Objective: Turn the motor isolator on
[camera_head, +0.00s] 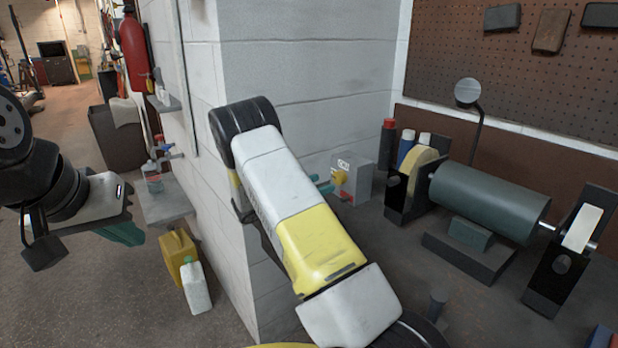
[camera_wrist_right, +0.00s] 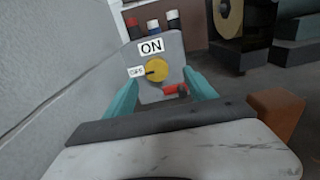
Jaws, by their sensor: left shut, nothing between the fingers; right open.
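The motor isolator is a grey box (camera_head: 362,172) beside the white block wall; it also shows in the right wrist view (camera_wrist_right: 172,48). Its face has a round yellow dial (camera_wrist_right: 156,70) with a dark mark on its left side, toward a small label (camera_wrist_right: 136,71) that seems to read OFF. An ON label (camera_wrist_right: 151,47) sits above the dial. A red part (camera_wrist_right: 174,90) is at the lower right. My right gripper (camera_wrist_right: 160,94) is open, its teal fingers either side of the dial; contact cannot be told. My left gripper (camera_head: 122,233) is shut and empty, away left.
The block wall (camera_head: 310,80) runs close beside the isolator. Several bottles (camera_head: 388,143) stand behind it. A bench machine with a green cylinder (camera_head: 490,200) is to the right. A yellow can (camera_head: 178,255) and a white jug (camera_head: 195,285) stand on the floor at left.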

